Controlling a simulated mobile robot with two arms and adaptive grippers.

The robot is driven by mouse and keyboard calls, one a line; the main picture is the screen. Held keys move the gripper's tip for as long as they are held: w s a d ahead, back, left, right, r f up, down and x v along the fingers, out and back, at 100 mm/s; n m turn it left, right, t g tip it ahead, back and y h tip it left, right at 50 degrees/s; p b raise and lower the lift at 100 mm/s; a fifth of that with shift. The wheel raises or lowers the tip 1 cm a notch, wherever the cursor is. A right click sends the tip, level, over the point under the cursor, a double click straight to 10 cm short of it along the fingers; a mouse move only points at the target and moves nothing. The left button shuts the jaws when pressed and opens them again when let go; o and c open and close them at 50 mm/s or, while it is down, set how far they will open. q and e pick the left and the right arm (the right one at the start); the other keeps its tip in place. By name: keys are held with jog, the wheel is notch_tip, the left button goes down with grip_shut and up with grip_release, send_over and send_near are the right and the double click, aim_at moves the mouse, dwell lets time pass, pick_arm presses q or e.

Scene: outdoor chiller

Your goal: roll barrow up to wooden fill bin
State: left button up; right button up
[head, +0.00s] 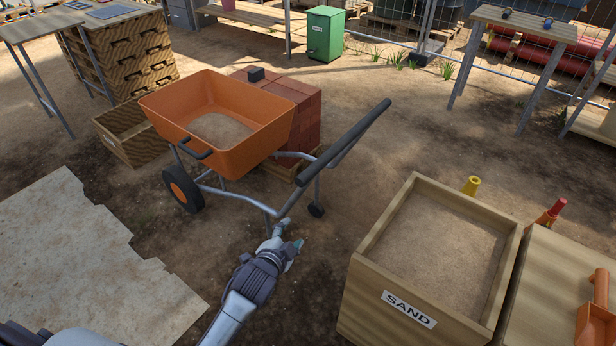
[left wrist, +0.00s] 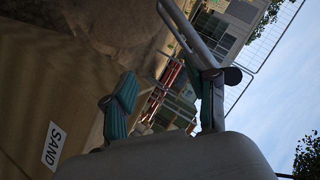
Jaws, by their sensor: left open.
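The orange barrow (head: 222,105) stands in the head view's centre-left, with sand in its tray, a black wheel (head: 183,188) and a dark handle bar (head: 345,140) pointing right. A low open wooden box (head: 124,158) sits behind it at left. A wooden bin (head: 420,290) marked SAND, full of sand, stands at front right. My left gripper (head: 290,243) is open by the barrow's lower grey frame; contact is unclear. In the left wrist view its teal-padded fingers (left wrist: 163,103) are apart near a grey tube (left wrist: 188,30). My right gripper is out of view.
Red bricks (head: 306,115) are stacked on a pallet behind the barrow. A pale slab (head: 80,265) lies at left. A wooden-topped unit (head: 545,290) with an orange scoop (head: 597,310) adjoins the sand bin. Bare dirt is free between barrow and sand bin.

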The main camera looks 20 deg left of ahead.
pick_arm(q)
jog(key=m+t, duration=0.1)
jog(key=t, duration=0.1)
send_near(309, 174)
jog(key=s+f, duration=0.1)
jog(key=s, duration=0.1)
jog(key=x, duration=0.9)
jog(key=b+x, duration=0.1)
jog(key=x, duration=0.3)
jog(key=shift+w+a+r, duration=0.15)
jog(key=shift+w+a, duration=0.15)
grip_shut()
